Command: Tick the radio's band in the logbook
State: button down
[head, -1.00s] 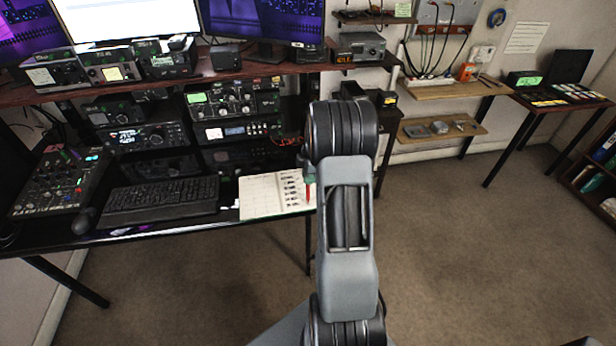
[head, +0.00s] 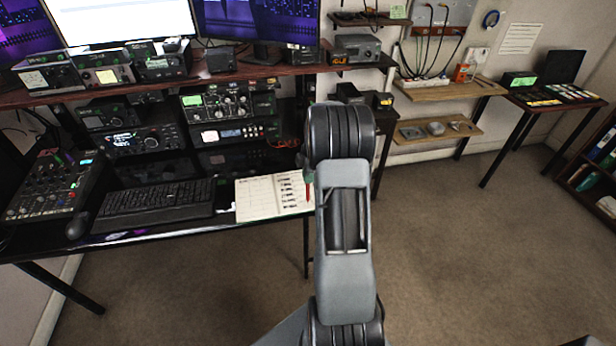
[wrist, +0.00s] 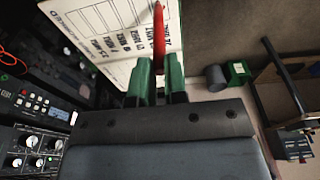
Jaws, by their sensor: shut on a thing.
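The open logbook (head: 256,197) lies at the front right of the black desk. In the wrist view, the logbook (wrist: 110,50) shows a printed column of MHz bands beside ruled boxes. My gripper (wrist: 157,80) has green fingers shut on a red pen (wrist: 158,38), which points away from the wrist over the page. In the head view, the red pen (head: 309,190) shows at the logbook's right edge, partly beside my arm. I cannot tell whether its tip touches paper. Several radios stand behind, including one with a green display (head: 215,103); I cannot tell which the task means.
A keyboard (head: 157,200) and a mouse (head: 78,226) lie left of the logbook, with a mixer (head: 50,187) beyond. Monitors (head: 258,22) stand on the shelf above. Open carpet (head: 450,235) lies to the right of the desk.

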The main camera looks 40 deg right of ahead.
jog(key=shift+w+d, duration=0.1)
jog(key=shift+d, duration=0.4)
jog(key=shift+r, duration=0.1)
dwell(0.4)
jog(key=shift+r+p, duration=1.65)
jog(key=shift+r, duration=1.25)
